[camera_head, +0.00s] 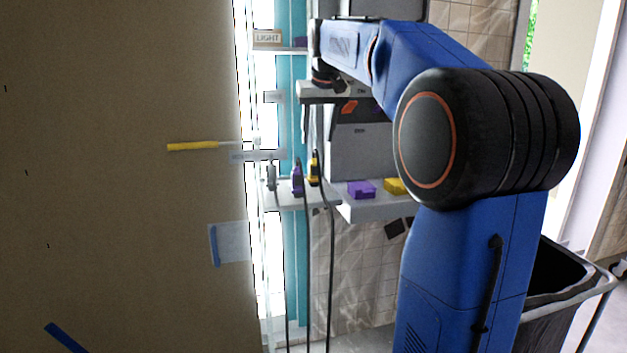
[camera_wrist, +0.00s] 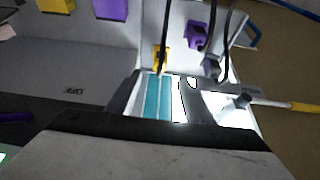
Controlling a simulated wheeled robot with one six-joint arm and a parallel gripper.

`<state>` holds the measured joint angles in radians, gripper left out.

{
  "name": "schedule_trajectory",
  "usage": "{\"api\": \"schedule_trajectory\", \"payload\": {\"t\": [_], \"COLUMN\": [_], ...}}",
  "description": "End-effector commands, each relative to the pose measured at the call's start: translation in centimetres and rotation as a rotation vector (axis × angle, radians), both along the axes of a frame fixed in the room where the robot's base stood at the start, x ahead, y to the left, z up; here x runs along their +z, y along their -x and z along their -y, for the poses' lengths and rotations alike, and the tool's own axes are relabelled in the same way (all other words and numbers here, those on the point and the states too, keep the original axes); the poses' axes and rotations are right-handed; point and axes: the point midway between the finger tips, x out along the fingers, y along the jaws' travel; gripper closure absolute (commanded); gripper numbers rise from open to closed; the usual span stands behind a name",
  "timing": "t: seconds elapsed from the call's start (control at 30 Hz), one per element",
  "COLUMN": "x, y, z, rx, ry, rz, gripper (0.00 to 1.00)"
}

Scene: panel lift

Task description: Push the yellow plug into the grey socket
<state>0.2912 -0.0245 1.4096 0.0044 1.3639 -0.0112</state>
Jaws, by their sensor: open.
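The yellow plug (camera_head: 314,168) stands at the edge of a white shelf, a dark cable hanging below it. It also shows in the wrist view (camera_wrist: 160,58), apart from my gripper. My gripper (camera_head: 326,77) is partly seen at the far end of the arm, above and behind the plugs, beside a grey ledge. It is open, with nothing seen in it. I cannot make out the grey socket; my arm covers part of the shelf where a purple socket (camera_head: 361,189) and a yellow socket (camera_head: 396,186) sit.
A purple plug (camera_head: 297,178) and a grey plug (camera_head: 271,175) stand left of the yellow one, with hanging cables. A grey panel box (camera_head: 360,150) stands behind the sockets. A yellow-handled tool (camera_head: 192,146) is at the left wall. A black bin (camera_head: 555,285) is at right.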

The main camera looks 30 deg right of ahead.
Motion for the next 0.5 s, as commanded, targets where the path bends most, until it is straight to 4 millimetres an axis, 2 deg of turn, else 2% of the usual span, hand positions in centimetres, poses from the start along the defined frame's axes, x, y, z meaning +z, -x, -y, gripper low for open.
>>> {"api": "schedule_trajectory", "payload": {"t": [0.2, 0.33, 0.5], "x": [-3.6, -5.0, -5.7], "y": [-1.4, -2.0, -2.3], "z": [0.4, 0.6, 0.6], "rx": [0.0, 0.0, 0.0], "ry": [-0.001, -0.001, 0.0], "rz": [-0.003, -0.002, 0.0], "gripper": [0.53, 0.53, 0.53]}}
